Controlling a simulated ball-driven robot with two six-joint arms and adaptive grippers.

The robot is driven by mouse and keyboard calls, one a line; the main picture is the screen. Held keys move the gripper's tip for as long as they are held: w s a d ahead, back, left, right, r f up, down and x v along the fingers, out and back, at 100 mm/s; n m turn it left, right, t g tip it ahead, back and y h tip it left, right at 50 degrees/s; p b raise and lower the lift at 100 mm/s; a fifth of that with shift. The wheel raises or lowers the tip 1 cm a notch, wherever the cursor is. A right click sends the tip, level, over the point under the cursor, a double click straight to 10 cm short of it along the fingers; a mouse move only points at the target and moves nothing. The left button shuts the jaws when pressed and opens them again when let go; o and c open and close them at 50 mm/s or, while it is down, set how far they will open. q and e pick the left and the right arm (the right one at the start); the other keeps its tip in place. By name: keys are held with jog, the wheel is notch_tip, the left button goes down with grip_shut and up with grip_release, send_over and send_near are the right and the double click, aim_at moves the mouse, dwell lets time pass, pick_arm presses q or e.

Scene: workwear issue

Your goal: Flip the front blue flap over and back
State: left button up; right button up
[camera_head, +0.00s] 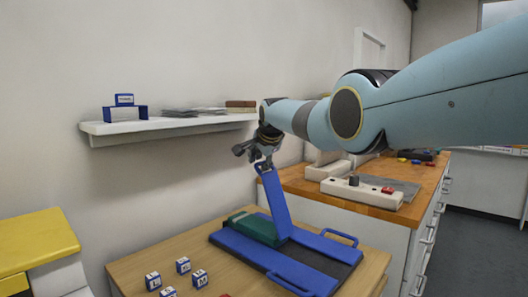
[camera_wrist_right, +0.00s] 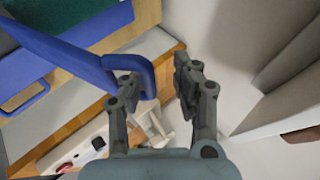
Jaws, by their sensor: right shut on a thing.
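A folding board (camera_head: 325,252) lies on the wooden table, with blue panels, a dark strip and blue loop handles. One blue flap (camera_head: 274,203) of it stands raised, nearly upright and leaning slightly left at the top. A dark green folded cloth (camera_head: 250,228) lies on the board behind its foot. My right gripper (camera_head: 259,147) is at the flap's top end and shut on it. In the right wrist view, the gripper (camera_wrist_right: 155,82) has one finger at the flap's handle loop (camera_wrist_right: 132,64). My left gripper is out of view.
Several blue-and-white lettered blocks (camera_head: 183,265) sit on the table, left of the board. A white shelf (camera_head: 165,127) is on the wall behind. A wooden-topped counter (camera_head: 330,196) with a white switch box (camera_head: 352,191) stands at the back right.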

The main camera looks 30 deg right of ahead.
jog(key=shift+a+r, duration=0.1)
jog(key=shift+r, duration=0.3)
jog(key=v, duration=1.1)
jog(key=shift+s, duration=0.35)
jog(key=shift+f, duration=0.15)
